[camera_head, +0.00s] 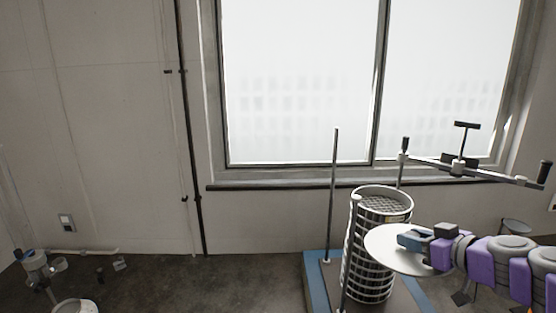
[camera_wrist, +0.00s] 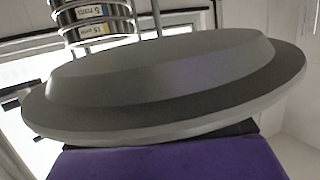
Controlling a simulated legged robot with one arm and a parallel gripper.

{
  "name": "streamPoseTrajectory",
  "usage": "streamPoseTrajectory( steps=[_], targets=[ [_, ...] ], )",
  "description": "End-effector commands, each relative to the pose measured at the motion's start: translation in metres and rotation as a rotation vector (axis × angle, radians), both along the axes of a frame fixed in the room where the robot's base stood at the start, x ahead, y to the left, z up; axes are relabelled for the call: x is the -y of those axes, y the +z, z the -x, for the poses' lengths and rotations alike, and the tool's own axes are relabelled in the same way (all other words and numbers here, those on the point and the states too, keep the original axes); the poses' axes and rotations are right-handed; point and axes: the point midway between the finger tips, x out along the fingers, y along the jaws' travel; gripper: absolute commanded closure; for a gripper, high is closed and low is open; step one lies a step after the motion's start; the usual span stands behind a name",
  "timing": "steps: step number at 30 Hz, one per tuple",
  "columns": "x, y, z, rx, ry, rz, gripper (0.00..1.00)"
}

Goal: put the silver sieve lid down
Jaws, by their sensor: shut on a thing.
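The silver sieve lid (camera_head: 385,246) is a flat round disc in the head view, held by my gripper (camera_head: 412,241) in front of and to the right of the sieve stack. The lid (camera_wrist: 165,85) fills the middle of the wrist view, and its grip point is hidden there. My gripper is shut on the lid. The sieve stack (camera_head: 367,270) is a tall column of silver sieves with an open top showing mesh. The lid overlaps its right side in the picture; I cannot tell whether they touch. Part of the stack (camera_wrist: 92,18) shows behind the lid in the wrist view.
The stack stands on a blue-edged shaker base (camera_head: 312,285) with upright rods (camera_head: 334,195). A clamp bar with handles (camera_head: 470,170) extends at the upper right. A small apparatus (camera_head: 38,270) and a pale container (camera_head: 76,306) stand at lower left. The floor between is mostly clear.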

Motion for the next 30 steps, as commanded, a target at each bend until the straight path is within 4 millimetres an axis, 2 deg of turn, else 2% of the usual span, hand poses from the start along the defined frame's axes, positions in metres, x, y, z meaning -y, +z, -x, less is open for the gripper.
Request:
streamPoseTrajectory(
  steps=[3,11,21,30],
  targets=[
    [-0.017,-0.007,-0.006,-0.001,0.000,0.000,1.00],
    [-0.047,-0.030,-0.023,-0.002,-0.023,-0.003,1.00],
    [-0.123,-0.080,-0.062,-0.006,-0.070,-0.003,1.00],
    [-0.169,-0.110,-0.086,-0.003,-0.111,0.000,1.00]
  ],
)
